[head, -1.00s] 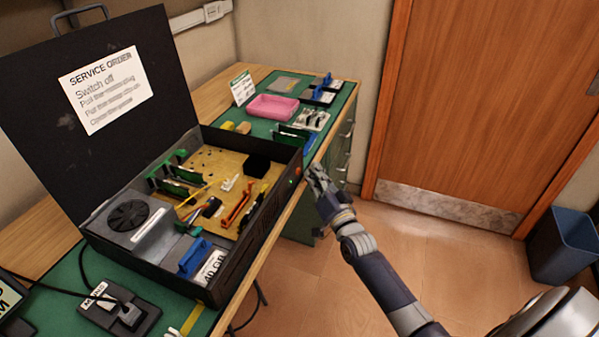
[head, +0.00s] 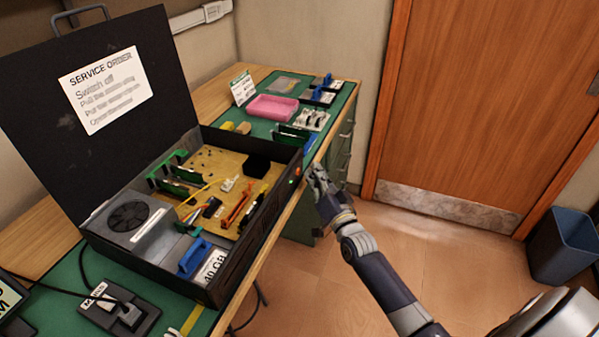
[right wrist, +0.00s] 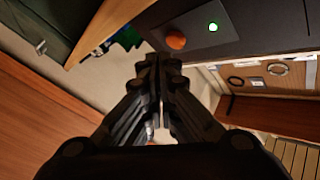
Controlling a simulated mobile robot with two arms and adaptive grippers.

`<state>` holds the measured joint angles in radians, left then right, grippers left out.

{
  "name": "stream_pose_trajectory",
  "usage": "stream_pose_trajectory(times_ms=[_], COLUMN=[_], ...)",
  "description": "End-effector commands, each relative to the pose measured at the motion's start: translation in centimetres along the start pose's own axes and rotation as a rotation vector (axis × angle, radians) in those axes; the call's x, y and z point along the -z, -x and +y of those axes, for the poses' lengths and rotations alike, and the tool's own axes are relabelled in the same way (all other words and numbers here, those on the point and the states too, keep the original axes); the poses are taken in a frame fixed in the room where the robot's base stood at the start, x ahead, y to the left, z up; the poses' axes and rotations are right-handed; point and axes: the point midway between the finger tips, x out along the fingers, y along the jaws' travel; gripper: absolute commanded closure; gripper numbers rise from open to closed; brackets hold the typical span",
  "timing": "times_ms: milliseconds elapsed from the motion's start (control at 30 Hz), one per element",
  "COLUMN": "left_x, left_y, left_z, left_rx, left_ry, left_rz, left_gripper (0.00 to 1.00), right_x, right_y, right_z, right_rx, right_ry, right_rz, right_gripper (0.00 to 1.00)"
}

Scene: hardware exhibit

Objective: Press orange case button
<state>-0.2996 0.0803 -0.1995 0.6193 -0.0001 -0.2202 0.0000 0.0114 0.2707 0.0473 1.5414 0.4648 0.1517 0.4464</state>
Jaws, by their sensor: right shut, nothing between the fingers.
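The orange case button (right wrist: 176,40) is a small round knob on the dark front wall of the open black case (head: 262,232). In the head view the button (head: 298,171) is a small orange spot near the case's right corner. A lit green light (right wrist: 213,27) sits beside it. My right gripper (head: 317,172) is just right of that corner, over the floor. In the right wrist view its fingers (right wrist: 162,62) are shut together and empty, their tips just below the button in the picture. A gap seems to separate tips and button. My left gripper is out of view.
The case stands on a bench with a green mat (head: 262,126). A pink tray (head: 272,108) and small parts lie behind it. A blue bin (head: 562,245) stands at right; floor between is clear.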

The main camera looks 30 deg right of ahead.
Motion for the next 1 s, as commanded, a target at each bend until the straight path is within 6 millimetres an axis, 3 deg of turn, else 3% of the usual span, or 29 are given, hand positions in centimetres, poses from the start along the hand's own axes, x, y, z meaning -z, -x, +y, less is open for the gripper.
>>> stream_pose_trajectory(times_ms=[1000], left_x=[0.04], left_y=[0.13], left_z=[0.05], left_rx=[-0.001], left_ry=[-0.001], left_rz=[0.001], left_gripper=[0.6], right_x=[-0.47], right_y=[-0.68], right_z=[-0.52], right_rx=[0.0], right_ry=[0.0], right_rz=[0.0], right_gripper=[1.0])
